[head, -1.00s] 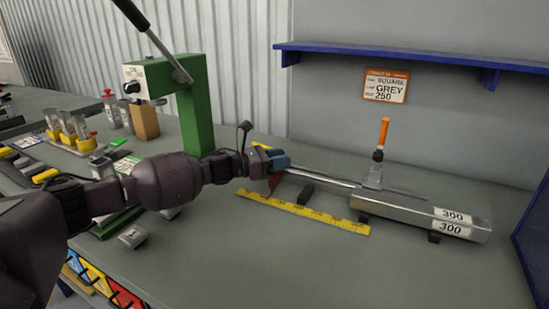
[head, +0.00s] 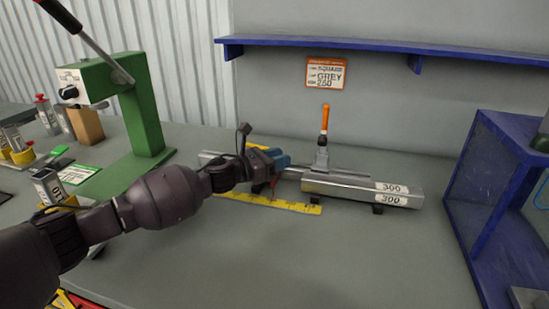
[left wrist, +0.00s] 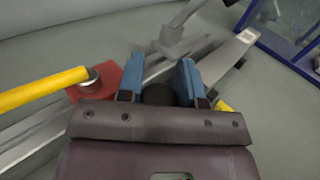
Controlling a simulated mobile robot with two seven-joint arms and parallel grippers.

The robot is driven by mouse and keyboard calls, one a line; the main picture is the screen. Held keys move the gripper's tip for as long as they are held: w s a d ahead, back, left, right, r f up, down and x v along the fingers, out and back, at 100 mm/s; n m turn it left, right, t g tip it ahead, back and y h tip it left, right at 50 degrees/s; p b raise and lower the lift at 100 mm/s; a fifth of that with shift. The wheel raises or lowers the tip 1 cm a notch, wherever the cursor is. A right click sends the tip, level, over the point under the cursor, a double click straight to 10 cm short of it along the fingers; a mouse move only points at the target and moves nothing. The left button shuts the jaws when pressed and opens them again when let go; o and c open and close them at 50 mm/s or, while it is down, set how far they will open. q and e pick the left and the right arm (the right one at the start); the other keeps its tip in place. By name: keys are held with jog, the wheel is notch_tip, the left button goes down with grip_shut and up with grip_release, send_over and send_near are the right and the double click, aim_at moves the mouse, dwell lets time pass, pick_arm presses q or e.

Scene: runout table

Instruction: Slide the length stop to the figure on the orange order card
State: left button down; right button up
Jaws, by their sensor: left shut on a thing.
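The orange order card (head: 326,73) hangs on the wall and seems to read SQUARE, GREY, 250. Below it a metal rail (head: 211,157) lies on the bench, with a bar (head: 350,187) labelled 300 at its right part. A yellow scale (head: 294,206) runs along its front; its figures are too small to read. My left gripper (head: 284,161) is at the rail, left of the orange-handled upright. In the left wrist view its blue fingers (left wrist: 158,85) are shut around a dark round knob (left wrist: 158,95), seemingly the length stop's. A red block (left wrist: 97,80) with a yellow handle (left wrist: 42,88) is beside them. My right gripper is not in view.
The orange-handled upright (head: 322,140) stands on the rail close right of my left gripper. A green press (head: 143,115) stands at left, a blue rack (head: 495,205) at right, and a blue shelf (head: 330,38) above.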

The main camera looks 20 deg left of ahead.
pick_arm(q)
jog(key=c, duration=0.8)
grip_release()
jog(key=shift+a, duration=0.1)
jog(key=shift+s+a, duration=0.15)
jog(key=shift+s, duration=0.1)
jog(key=p+v, duration=0.1)
jog(key=v, duration=0.7)
jog(key=shift+s+a, duration=0.2)
jog(key=shift+s, duration=0.05)
jog(key=shift+s+a, duration=0.5)
jog(key=shift+s, duration=0.05)
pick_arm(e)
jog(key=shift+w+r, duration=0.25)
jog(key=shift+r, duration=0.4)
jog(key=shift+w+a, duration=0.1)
